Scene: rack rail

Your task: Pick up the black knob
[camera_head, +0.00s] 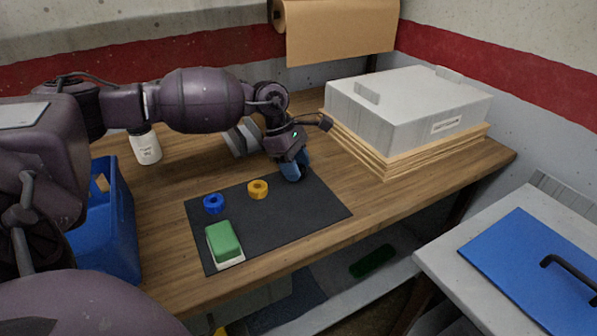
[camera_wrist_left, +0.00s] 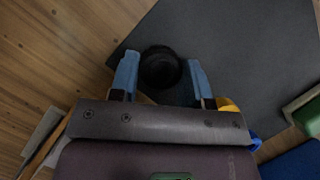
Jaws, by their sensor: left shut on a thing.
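The black knob (camera_wrist_left: 160,68) is round and dark, and it sits between the two blue fingers of my left gripper (camera_wrist_left: 160,77) in the left wrist view. My left gripper is shut on it. In the head view my left gripper (camera_head: 297,176) points down at the far right part of the dark mat (camera_head: 318,203). There the fingers hide most of the knob. I cannot tell whether the knob is touching the mat or just above it. My right gripper is not in view.
A blue bin (camera_head: 122,225) and a white bottle (camera_head: 146,148) are at left. A grey box (camera_head: 405,112) on stacked boards stands behind right.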

